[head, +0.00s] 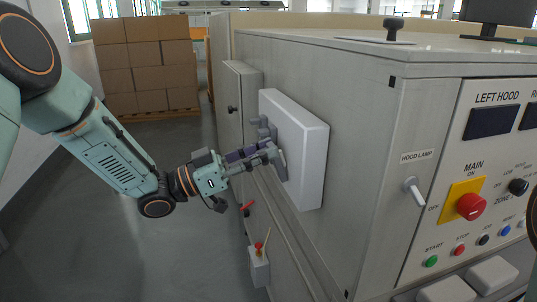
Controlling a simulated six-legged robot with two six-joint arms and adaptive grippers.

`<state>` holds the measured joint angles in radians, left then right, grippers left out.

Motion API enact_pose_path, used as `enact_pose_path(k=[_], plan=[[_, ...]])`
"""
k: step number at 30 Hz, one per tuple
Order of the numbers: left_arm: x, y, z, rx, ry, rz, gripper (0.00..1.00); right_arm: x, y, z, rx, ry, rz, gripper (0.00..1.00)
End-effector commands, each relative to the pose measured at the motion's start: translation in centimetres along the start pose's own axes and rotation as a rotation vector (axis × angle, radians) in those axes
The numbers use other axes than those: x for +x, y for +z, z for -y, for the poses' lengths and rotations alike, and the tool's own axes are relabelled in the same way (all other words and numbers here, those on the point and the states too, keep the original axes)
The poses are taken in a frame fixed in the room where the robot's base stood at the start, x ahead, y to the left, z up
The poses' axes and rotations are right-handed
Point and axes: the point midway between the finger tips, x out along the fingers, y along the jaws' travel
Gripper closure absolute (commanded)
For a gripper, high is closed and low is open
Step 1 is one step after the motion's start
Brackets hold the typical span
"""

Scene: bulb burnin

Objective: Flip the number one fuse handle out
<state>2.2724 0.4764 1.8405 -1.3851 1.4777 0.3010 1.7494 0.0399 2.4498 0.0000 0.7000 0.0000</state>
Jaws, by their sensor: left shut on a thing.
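A pale box (308,160) is mounted on the side wall of the large grey cabinet. Grey fuse handles stick out of its left face. The nearer handle (281,167) is at my left gripper's fingertips, and another grey handle (264,127) shows just behind and above. My left gripper (269,153) reaches in from the left and is shut on the nearer handle. The fingers partly cover the handles. No number can be read on them, so I cannot tell which is number one. My right gripper is not in view.
A lever switch box (259,267) and a red handle (247,205) are low on the cabinet side. The front panel has a red main switch (470,206) and a hood lamp lever (414,190). Stacked cartons (146,65) stand behind. The floor at left is clear.

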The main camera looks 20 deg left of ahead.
Motion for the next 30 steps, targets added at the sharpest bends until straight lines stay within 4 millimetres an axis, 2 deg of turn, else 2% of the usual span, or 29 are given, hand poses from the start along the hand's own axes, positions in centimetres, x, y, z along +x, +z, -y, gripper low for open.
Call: enact_pose_path(k=[12, 30], plan=[[-3.0, 2.5, -0.1, -0.007, -0.006, 0.019, 1.00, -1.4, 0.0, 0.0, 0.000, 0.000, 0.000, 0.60], [-4.5, 4.9, -0.3, -0.009, 0.002, 0.021, 1.00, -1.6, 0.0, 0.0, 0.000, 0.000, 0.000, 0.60]])
